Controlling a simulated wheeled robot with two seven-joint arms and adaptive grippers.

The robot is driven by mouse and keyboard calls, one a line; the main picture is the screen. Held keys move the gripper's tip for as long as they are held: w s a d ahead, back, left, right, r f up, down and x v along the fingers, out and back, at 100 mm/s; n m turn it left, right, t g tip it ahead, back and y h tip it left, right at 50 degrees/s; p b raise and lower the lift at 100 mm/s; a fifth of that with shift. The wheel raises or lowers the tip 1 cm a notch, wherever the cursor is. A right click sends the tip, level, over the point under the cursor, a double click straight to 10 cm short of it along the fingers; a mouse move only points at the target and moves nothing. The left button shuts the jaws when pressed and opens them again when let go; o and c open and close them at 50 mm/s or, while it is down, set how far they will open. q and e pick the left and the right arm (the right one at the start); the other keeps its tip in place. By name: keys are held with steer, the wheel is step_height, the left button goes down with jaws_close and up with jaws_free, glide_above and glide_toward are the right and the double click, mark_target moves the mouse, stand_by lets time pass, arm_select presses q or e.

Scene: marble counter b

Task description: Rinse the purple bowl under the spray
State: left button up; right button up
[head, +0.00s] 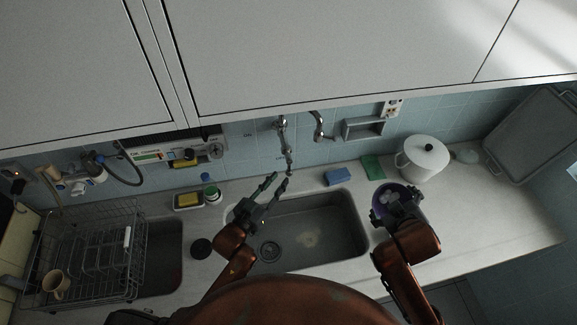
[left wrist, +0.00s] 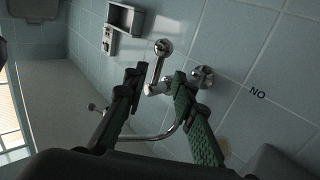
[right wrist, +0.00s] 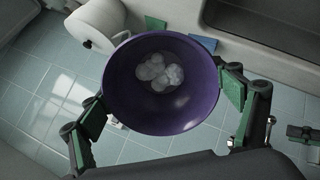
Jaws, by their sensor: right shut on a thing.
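The purple bowl (head: 377,199) is at the right end of the sink, over the counter edge. My right gripper (head: 400,201) is shut on it. In the right wrist view the bowl (right wrist: 130,95) sits between the green-padded fingers, with several whitish lumps inside. My left gripper (head: 279,180) is open and empty at the back edge of the sink, just below the chrome tap (head: 284,140). In the left wrist view a tap lever (left wrist: 157,65) shows between its spread fingers (left wrist: 158,80). No running water is visible.
A blue sponge (head: 338,177), a green cloth (head: 373,167) and a white lidded pot (head: 424,160) stand behind the bowl. A wire dish rack (head: 90,250) is at left. A yellow sponge (head: 188,199) and small bottle (head: 211,193) are left of the tap. Cabinets hang above.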

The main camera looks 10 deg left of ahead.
mark_target(288, 170)
arm_select(q)
steer(key=x, duration=0.7)
steer(key=shift+d, duration=0.1)
steer(key=shift+c, duration=0.4)
jaws_close()
steer(key=shift+f+p, duration=0.15)
steer(key=shift+p, duration=0.15)
